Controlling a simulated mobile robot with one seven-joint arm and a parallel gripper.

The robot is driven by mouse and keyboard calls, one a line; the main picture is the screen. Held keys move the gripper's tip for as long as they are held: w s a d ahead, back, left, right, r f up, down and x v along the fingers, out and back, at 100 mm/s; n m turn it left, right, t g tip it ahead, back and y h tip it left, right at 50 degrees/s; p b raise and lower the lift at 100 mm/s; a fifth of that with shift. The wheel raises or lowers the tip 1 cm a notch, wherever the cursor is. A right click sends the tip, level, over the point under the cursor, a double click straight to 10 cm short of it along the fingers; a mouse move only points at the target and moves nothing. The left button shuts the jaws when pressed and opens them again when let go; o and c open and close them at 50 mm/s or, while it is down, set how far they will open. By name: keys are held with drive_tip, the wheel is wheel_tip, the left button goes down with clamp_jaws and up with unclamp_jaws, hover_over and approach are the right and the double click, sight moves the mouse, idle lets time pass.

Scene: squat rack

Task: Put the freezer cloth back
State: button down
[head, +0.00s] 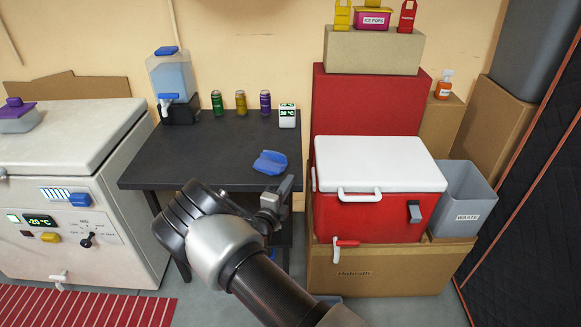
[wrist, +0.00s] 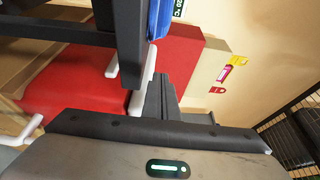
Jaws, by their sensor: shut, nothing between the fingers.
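A folded blue cloth (head: 270,163) lies on the right part of the black table (head: 200,150). A blue piece, apparently this cloth, shows at the top of the wrist view (wrist: 160,18). The white chest freezer (head: 65,140) stands at the left with its lid shut. My gripper (head: 278,200) is in front of the table's front right edge, nearer to me than the cloth and apart from it. Its fingers (wrist: 163,98) are shut and empty. My arm hides part of the table's front and legs.
A red cooler (head: 375,210) on a cardboard box is close to the right, beside a grey waste bin (head: 465,195). The table's middle is clear.

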sight(283, 160)
drive_tip(key=b+x, duration=0.1)
drive_tip(key=x, duration=0.5)
drive_tip(key=shift+d+f, duration=0.1)
drive_tip(key=shift+w+a+b, duration=0.4)
drive_tip(key=shift+w+a, duration=0.7)
drive_tip(key=shift+a, duration=0.1)
drive_tip(key=shift+w+a, duration=0.3)
drive_tip(key=shift+a, duration=0.05)
drive_tip(key=shift+w+a+f+b, duration=0.1)
drive_tip(key=shift+w+a+b, duration=0.2)
drive_tip(key=shift+a+b, duration=0.25)
drive_tip(key=shift+w+a+b, duration=0.35)
drive_tip(key=shift+a+b, duration=0.1)
drive_tip(key=shift+b, duration=0.2)
drive_tip(key=shift+r, duration=0.2)
